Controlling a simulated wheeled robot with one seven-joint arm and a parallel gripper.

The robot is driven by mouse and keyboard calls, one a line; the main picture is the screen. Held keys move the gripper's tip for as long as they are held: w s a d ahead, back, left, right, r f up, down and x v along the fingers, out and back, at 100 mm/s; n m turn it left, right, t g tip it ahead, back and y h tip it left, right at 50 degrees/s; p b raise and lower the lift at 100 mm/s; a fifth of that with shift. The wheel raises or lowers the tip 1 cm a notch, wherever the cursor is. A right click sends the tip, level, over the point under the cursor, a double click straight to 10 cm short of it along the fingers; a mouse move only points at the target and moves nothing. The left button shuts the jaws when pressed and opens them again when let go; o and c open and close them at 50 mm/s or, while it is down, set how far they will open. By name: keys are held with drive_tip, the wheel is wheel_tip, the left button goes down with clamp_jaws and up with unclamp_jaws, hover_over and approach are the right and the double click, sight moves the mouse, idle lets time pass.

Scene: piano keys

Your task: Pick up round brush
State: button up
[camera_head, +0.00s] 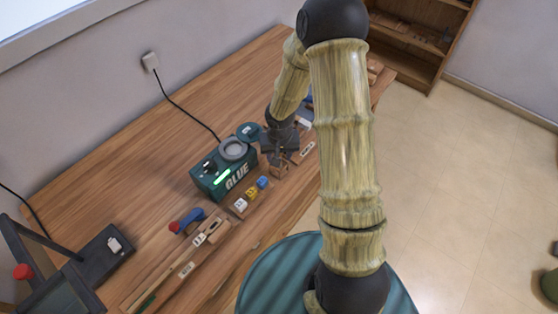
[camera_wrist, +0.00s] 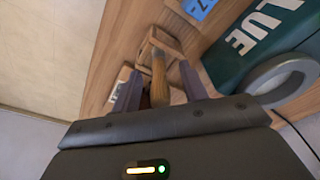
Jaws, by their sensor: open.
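My gripper (camera_head: 279,157) is low over the workbench, just right of the green glue machine. In the wrist view my gripper (camera_wrist: 159,72) is open, with one dark finger on each side of a short brown wooden handle (camera_wrist: 160,80). This handle looks like the round brush; its bristle end cannot be made out. Its far end meets a small wooden block or holder (camera_wrist: 150,50). The holder also shows under my gripper in the head view (camera_head: 279,172). I cannot tell whether either finger touches the handle.
The green glue machine (camera_head: 218,176) stands close by, with a grey ring (camera_wrist: 283,78) near my gripper. Several small blocks, such as a yellow one (camera_head: 251,193), and a blue-and-red tool (camera_head: 188,221) lie along the wooden workbench (camera_head: 120,165). The bench's left middle is clear.

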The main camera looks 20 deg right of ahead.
clamp_jaws()
drive_tip(key=shift+r, duration=0.1)
idle(0.4)
wheel_tip(320, 180, up, 10)
drive_tip(key=shift+f+p, duration=0.1)
drive_tip(key=shift+p, duration=0.4)
idle(0.3)
